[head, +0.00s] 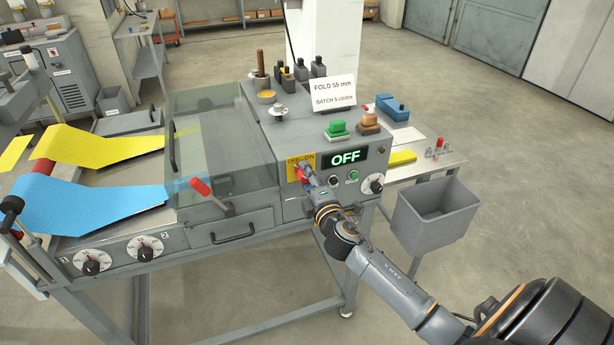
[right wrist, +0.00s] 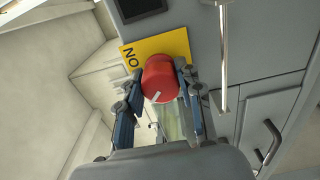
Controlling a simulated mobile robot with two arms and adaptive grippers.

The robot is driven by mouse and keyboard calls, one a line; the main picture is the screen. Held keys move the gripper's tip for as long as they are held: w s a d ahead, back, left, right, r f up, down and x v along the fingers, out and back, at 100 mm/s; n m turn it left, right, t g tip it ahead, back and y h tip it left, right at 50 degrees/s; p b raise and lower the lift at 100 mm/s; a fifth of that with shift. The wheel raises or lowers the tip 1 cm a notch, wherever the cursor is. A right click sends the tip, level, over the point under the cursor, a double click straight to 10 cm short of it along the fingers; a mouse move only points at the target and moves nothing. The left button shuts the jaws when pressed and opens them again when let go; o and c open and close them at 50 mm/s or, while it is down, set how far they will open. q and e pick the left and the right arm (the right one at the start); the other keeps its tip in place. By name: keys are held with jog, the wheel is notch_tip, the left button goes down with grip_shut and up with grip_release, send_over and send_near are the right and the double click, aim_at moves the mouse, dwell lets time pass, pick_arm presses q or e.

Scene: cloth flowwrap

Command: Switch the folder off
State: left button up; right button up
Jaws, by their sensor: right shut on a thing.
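The folder (head: 222,165) is a grey machine with a clear cover and a control box on its right. The display (head: 345,157) on the box's front reads OFF in lit letters. Left of it is a yellow plate (head: 292,170) lettered OFF and ON, with the red switch knob mostly hidden behind my right gripper (head: 305,178). In the right wrist view the red knob (right wrist: 160,78) with a white mark sits between my right gripper's two fingers (right wrist: 160,88), in front of the yellow plate (right wrist: 176,44). The gripper is shut on it. My left gripper is not in view.
Below the display are small buttons (head: 352,175) and a dial (head: 373,184). A red-tipped lever (head: 201,187) stands left of the switch. A grey bin (head: 438,212) hangs at the right. Blue cloth (head: 90,202) and yellow cloth (head: 85,146) feed in from the left.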

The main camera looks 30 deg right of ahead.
jog(key=o, duration=1.2)
jog(key=v, duration=1.2)
jog(key=shift+a, duration=0.1)
